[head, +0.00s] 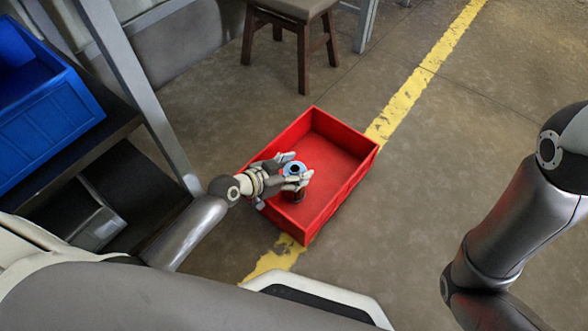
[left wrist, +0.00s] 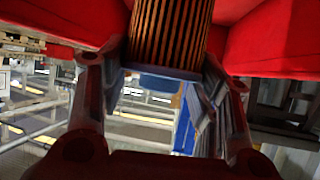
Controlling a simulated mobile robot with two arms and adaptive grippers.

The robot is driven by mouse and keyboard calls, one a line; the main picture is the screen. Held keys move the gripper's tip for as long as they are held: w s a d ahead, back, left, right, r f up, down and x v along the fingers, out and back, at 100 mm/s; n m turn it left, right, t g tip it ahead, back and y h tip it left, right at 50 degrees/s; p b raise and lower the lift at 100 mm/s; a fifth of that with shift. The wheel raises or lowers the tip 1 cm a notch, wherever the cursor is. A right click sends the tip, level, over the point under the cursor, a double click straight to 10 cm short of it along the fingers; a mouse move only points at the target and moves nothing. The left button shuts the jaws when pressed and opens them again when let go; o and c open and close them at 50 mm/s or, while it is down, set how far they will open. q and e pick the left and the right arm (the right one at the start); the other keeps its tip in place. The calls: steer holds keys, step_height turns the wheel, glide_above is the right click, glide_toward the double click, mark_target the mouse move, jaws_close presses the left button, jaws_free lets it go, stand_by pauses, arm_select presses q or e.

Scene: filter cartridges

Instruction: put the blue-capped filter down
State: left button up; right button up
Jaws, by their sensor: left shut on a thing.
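The blue-capped filter (head: 291,169) is upright at the left part of the red crate (head: 340,163), with its blue cap up and its dark brown body below. My left gripper (head: 296,167) reaches in from the left over the crate's near-left wall and is shut on the filter near its cap. In the left wrist view the brown pleated filter body (left wrist: 171,33) shows between the two fingers, and red crate walls show on both sides. I cannot tell whether the filter's base touches the crate floor. My right gripper is out of view.
The rest of the red crate's floor looks empty. The crate stands on the concrete floor across a yellow line (head: 411,90). A blue bin (head: 45,133) sits on a dark shelf at the left. A stool (head: 292,12) stands behind the crate.

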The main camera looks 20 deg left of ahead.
arm_select(q)
steer(key=shift+f, duration=0.2)
steer(key=o, duration=1.3)
steer(key=shift+o, duration=0.2)
steer(key=shift+r, duration=0.1)
